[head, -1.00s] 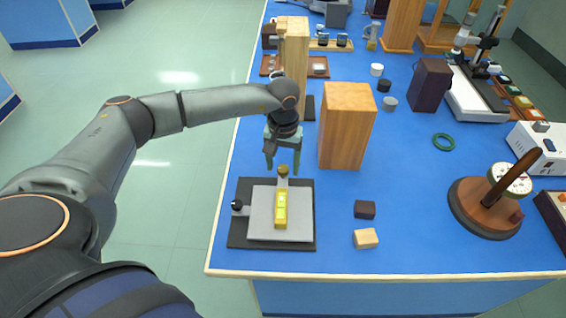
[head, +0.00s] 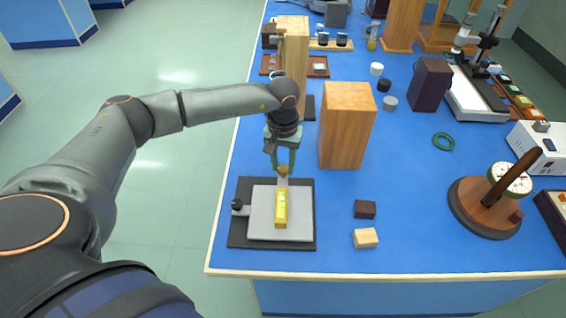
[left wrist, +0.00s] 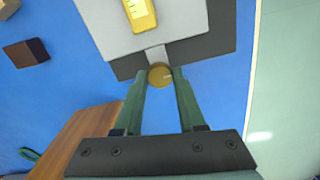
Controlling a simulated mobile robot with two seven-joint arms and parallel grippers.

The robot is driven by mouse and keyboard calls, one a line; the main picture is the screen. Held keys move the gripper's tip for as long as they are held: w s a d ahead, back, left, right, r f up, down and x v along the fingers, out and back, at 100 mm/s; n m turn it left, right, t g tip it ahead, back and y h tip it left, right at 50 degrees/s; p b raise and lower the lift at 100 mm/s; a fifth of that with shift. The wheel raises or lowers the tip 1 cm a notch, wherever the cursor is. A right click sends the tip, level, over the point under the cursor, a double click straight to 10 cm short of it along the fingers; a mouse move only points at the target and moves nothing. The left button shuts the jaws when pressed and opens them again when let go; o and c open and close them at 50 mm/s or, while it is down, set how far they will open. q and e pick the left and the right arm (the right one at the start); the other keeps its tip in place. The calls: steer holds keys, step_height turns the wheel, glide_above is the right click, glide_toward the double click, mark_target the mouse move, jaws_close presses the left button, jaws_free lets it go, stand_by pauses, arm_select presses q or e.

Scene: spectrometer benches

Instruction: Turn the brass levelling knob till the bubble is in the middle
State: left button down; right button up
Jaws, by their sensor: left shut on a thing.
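The brass levelling knob (head: 283,170) stands at the far edge of the levelling plate (head: 262,228). It also shows in the left wrist view (left wrist: 160,75), between my fingertips. My left gripper (head: 283,168) points down and is shut on the knob; its fingers (left wrist: 160,82) touch it from both sides. A yellow spirit level (head: 280,210) lies on the grey plate; the bubble is too small to place. A black knob (head: 237,205) is at the plate's left side. My right gripper is not in view.
A tall wooden block (head: 346,128) stands close to the right of my left gripper. A dark block (head: 365,209) and a pale block (head: 366,238) lie right of the plate. A round wooden stand (head: 470,215) with a dial is farther right.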

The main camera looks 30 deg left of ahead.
arm_select(q)
steer(key=n+b, duration=0.1)
steer(key=n, duration=0.3)
steer(key=shift+b, duration=0.3)
steer(key=n+b, duration=0.1)
steer(key=n, duration=0.3)
steer(key=shift+n, duration=0.3)
steer(key=n+b, duration=0.1)
steer(key=n, duration=0.3)
steer(key=shift+n, duration=2.8)
steer(key=c, duration=0.5)
jaws_free()
steer(key=shift+r, duration=0.1)
